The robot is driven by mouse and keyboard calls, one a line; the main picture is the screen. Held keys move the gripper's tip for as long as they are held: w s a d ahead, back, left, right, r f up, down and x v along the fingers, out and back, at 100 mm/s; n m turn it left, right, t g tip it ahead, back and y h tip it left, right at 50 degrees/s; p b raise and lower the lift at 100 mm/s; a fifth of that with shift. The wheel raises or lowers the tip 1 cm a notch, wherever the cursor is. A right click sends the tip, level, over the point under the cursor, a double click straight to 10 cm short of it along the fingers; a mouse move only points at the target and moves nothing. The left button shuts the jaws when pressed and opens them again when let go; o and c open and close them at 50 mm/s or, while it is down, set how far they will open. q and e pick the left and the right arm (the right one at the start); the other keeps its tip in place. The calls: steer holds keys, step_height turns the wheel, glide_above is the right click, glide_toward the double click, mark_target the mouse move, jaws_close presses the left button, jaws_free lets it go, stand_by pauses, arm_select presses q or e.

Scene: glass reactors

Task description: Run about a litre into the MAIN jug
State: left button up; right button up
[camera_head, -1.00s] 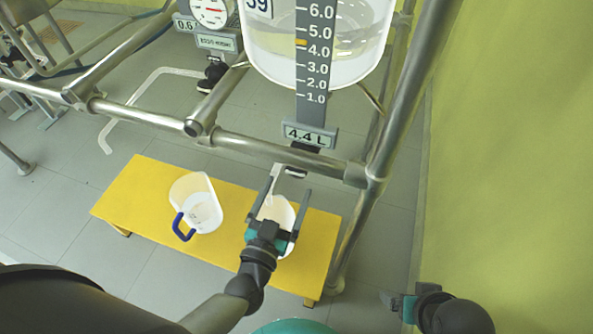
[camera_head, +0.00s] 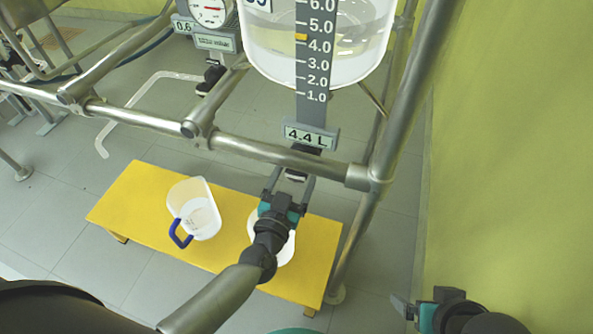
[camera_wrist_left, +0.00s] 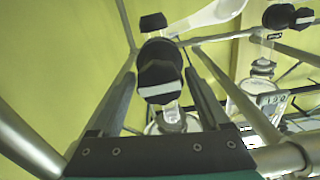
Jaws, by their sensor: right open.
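A clear vessel (camera_head: 345,50) hangs in the frame with a scale and a 4.4 L display (camera_head: 310,136). Below it is a black tap handle with a pale band, seen in the left wrist view (camera_wrist_left: 160,72). My left gripper (camera_head: 291,180) is open, its fingers on either side of the handle; contact cannot be told. A white jug (camera_head: 286,249) stands below, largely hidden by my left arm. A second white jug (camera_head: 202,215) with a blue handle stands to its left. No MAIN label is readable. My right gripper (camera_head: 409,308) is open and empty at lower right.
Both jugs stand on a yellow bench (camera_head: 135,205). A dial gauge (camera_head: 210,10) is at the top. Grey floor is clear left of the bench.

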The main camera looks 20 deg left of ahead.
arm_select(q)
steer(key=c, duration=1.1)
